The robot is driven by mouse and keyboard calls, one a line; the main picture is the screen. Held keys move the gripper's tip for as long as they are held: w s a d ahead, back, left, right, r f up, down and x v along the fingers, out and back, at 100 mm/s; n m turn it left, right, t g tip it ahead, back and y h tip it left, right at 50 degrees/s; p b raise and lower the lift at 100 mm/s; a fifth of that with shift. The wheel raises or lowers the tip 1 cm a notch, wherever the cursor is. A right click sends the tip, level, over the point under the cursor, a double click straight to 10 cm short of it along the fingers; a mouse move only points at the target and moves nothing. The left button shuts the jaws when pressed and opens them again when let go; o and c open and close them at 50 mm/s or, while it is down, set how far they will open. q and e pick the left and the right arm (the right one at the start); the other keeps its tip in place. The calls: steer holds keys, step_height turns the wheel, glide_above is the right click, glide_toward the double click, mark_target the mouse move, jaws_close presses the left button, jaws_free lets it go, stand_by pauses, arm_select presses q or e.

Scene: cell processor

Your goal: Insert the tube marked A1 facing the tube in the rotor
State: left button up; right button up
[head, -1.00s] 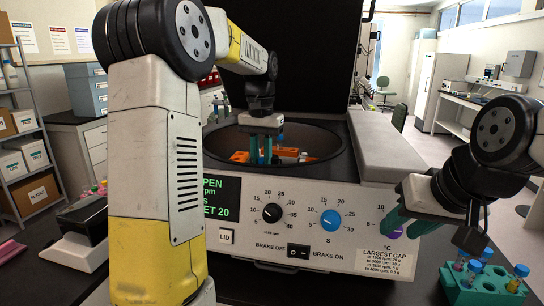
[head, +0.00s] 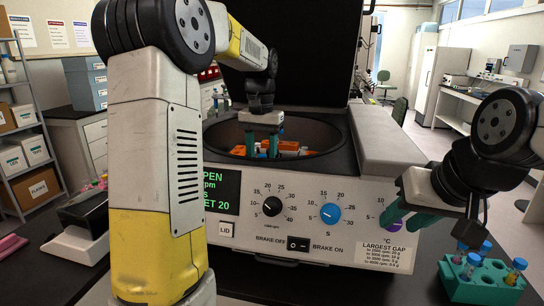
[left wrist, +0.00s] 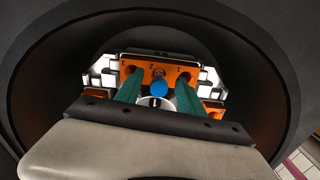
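My left gripper (head: 263,150) reaches down into the open centrifuge bowl. In the left wrist view its two green fingers (left wrist: 157,84) stand apart, with a blue-capped tube (left wrist: 158,88) between them and a visible gap on each side. The tube is at the middle of an orange rotor insert (left wrist: 168,66) marked with numbers; how deep it sits cannot be told. Orange rotor parts (head: 290,147) also show in the head view. My right gripper (head: 404,217) is open and empty before the centrifuge's right front. A tube's A1 mark cannot be read.
A green rack (head: 487,286) with several blue-capped tubes (head: 516,270) stands at the lower right, below my right gripper. The centrifuge front (head: 345,245) and its raised dark lid (head: 300,60) bound the bowl. My left arm hides the left side.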

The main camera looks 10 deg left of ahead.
arm_select(q)
step_height(320, 180, up, 8)
steer(key=shift+f, duration=0.1)
stand_by(0.6)
